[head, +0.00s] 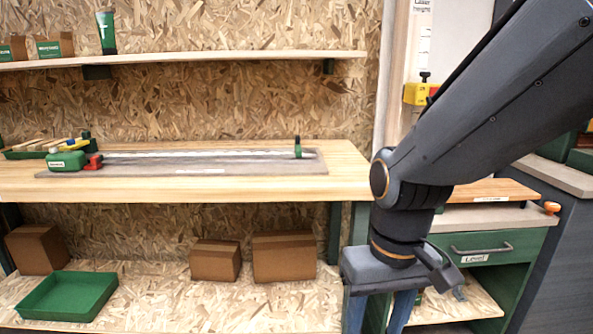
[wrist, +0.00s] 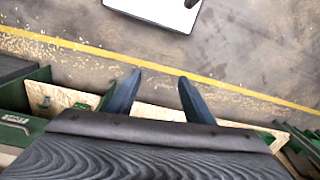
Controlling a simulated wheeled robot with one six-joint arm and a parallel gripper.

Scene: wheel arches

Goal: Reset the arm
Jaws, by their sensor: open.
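My gripper (head: 378,318) hangs at the right of the head view, pointing down in front of the workbench's right end. Its two dark blue fingers stand apart with nothing between them. In the wrist view my gripper (wrist: 158,82) is open and empty above the floor. My arm comes down from the upper right of the head view and hides part of the bench area behind it.
The wooden bench (head: 345,176) carries a grey mat with a green tool (head: 67,160) at its left. A green tray (head: 68,296) and cardboard boxes (head: 284,257) sit on the lower shelf. A green drawer unit (head: 482,248) stands at right. Floor with a yellow line (wrist: 240,89) is open.

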